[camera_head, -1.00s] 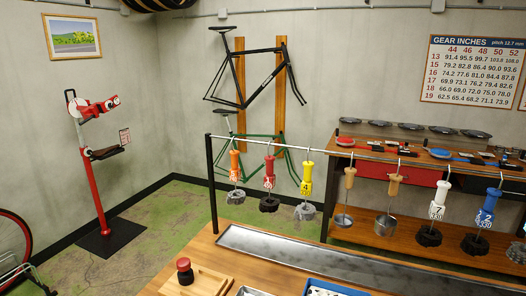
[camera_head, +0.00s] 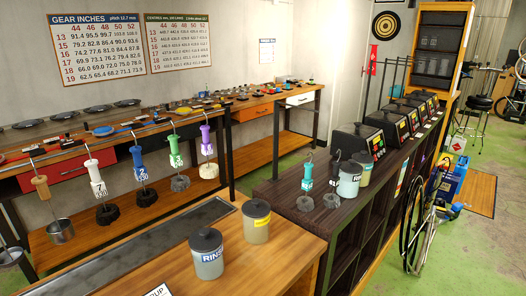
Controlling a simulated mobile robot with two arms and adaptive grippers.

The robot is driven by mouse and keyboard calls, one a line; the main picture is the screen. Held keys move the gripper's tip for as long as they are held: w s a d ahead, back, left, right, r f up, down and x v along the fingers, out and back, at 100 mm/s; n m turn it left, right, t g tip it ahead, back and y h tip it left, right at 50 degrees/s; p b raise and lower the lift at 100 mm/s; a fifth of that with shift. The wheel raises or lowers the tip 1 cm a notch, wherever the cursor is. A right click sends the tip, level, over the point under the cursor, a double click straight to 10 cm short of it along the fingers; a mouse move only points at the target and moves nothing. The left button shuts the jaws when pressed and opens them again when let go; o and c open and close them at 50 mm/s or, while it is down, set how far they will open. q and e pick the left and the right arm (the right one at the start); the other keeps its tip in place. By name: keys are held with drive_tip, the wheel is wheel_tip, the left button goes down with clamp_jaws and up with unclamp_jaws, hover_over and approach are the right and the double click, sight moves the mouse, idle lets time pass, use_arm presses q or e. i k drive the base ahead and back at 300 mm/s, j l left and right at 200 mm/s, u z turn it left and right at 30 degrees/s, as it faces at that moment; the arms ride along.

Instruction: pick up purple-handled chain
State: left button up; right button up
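The purple-handled chain (camera_head: 206,140) hangs from the rail at its right end, in the middle of the view. Its purple handle is on top, a white tag below it, and a pale coiled chain (camera_head: 209,170) at the bottom. The green-handled chain (camera_head: 175,151) hangs just left of it. Neither of my grippers shows in this view.
Blue (camera_head: 138,160) and white (camera_head: 93,173) handled chains hang further left. Two lidded pots, one marked RINSE (camera_head: 208,254), stand on the wooden bench in front. A dark counter (camera_head: 290,200) at right holds a teal-handled item (camera_head: 307,176), pots and several machines.

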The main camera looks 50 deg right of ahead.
sight(208, 170)
drive_tip(key=z, duration=1.25)
